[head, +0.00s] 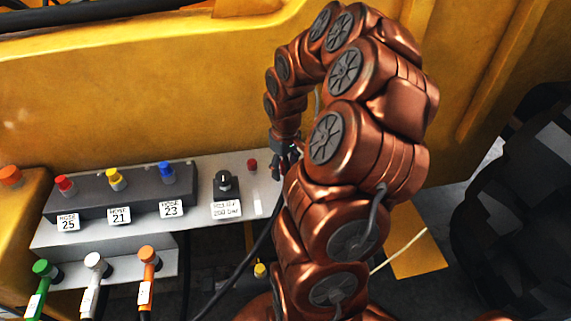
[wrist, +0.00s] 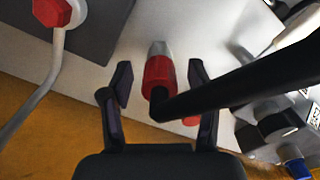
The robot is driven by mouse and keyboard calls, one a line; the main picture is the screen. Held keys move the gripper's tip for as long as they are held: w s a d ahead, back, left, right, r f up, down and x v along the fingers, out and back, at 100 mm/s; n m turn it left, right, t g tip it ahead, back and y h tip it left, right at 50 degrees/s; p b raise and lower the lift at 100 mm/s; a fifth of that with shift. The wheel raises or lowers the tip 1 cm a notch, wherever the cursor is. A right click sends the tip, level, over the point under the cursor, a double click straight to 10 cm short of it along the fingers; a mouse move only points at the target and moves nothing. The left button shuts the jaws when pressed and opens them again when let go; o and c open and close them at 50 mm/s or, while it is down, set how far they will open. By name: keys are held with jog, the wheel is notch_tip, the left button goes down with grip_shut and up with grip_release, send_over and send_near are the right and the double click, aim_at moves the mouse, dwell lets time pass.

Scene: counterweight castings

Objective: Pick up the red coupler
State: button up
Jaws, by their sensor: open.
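The red coupler (wrist: 157,76) has a silver tip and a thick black hose (wrist: 250,82) that runs off to the right in the wrist view. It lies over a pale plate. My gripper (wrist: 160,78) is open, with one dark finger on each side of the coupler and visible gaps between them. In the head view my gripper (head: 286,158) is low over the right end of the grey panel. There the red coupler cannot be made out; my gripper and arm cover that spot.
A grey panel (head: 215,165) carries red, yellow and blue ports labelled 25, 21 and 23, a black knob (head: 224,184) and a small red button (head: 252,164). Green, white and orange couplers hang in front. A yellow machine wall (head: 150,90) stands behind.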

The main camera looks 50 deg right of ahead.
jog(key=shift+f, duration=0.4)
grip_shut()
